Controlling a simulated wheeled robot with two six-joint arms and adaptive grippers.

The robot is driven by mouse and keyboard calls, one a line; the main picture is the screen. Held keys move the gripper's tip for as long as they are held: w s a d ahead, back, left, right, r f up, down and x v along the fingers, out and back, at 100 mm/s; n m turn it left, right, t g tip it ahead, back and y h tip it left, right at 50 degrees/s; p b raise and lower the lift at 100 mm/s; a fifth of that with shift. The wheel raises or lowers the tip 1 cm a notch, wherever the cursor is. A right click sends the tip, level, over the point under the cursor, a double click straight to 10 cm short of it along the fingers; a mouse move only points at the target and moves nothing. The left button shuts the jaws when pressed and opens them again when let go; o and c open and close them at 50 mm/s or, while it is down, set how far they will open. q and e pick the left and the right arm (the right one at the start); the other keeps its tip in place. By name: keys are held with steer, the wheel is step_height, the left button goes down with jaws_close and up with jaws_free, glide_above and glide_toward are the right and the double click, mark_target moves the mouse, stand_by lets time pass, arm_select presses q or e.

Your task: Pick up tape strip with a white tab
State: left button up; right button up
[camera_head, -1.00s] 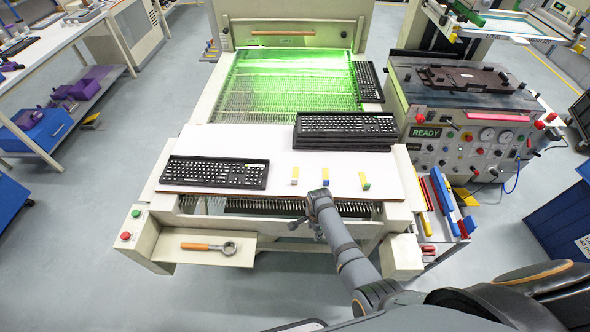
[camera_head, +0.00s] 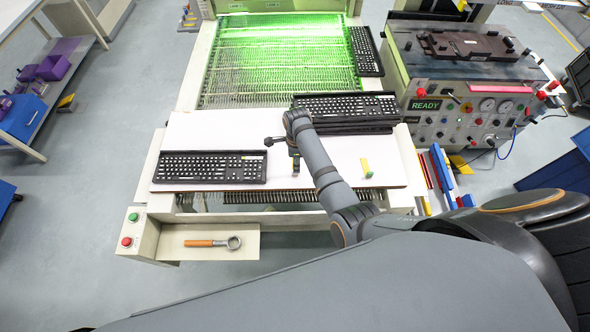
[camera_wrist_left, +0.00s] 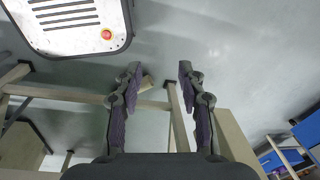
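Three small tape strips lay along the front of the white table (camera_head: 225,133) a second ago. One with a green tab (camera_head: 368,170) is visible at the right in the head view. The other two, including the leftmost strip, are hidden or nearly hidden by my right arm and gripper. I cannot make out a white tab. My right gripper (camera_head: 296,165) points down at the leftmost strip's place; its fingertips are too small to tell open from shut. My left gripper (camera_wrist_left: 158,72) is open and empty above the floor in the left wrist view, outside the head view.
A black keyboard (camera_head: 210,167) lies left of my right gripper. Stacked keyboards (camera_head: 345,105) lie behind it. A control panel marked READY (camera_head: 425,104) stands at the right. White table surface is clear at the back left.

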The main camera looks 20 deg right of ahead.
steer(key=shift+w+f, duration=0.2)
steer(key=shift+f, duration=0.35)
steer(key=shift+w+f+b, duration=0.2)
steer(key=shift+f+b, duration=0.4)
steer(key=shift+f, duration=0.05)
steer(key=f+b, duration=0.4)
steer(key=b, duration=0.1)
steer(key=shift+s+a+f, duration=0.15)
steer(key=shift+a, duration=0.1)
steer(key=shift+r, duration=0.2)
arm_select(q)
steer(key=w+f, duration=0.3)
steer(key=f, duration=0.3)
steer(key=shift+f, duration=0.4)
arm_select(e)
jaws_close()
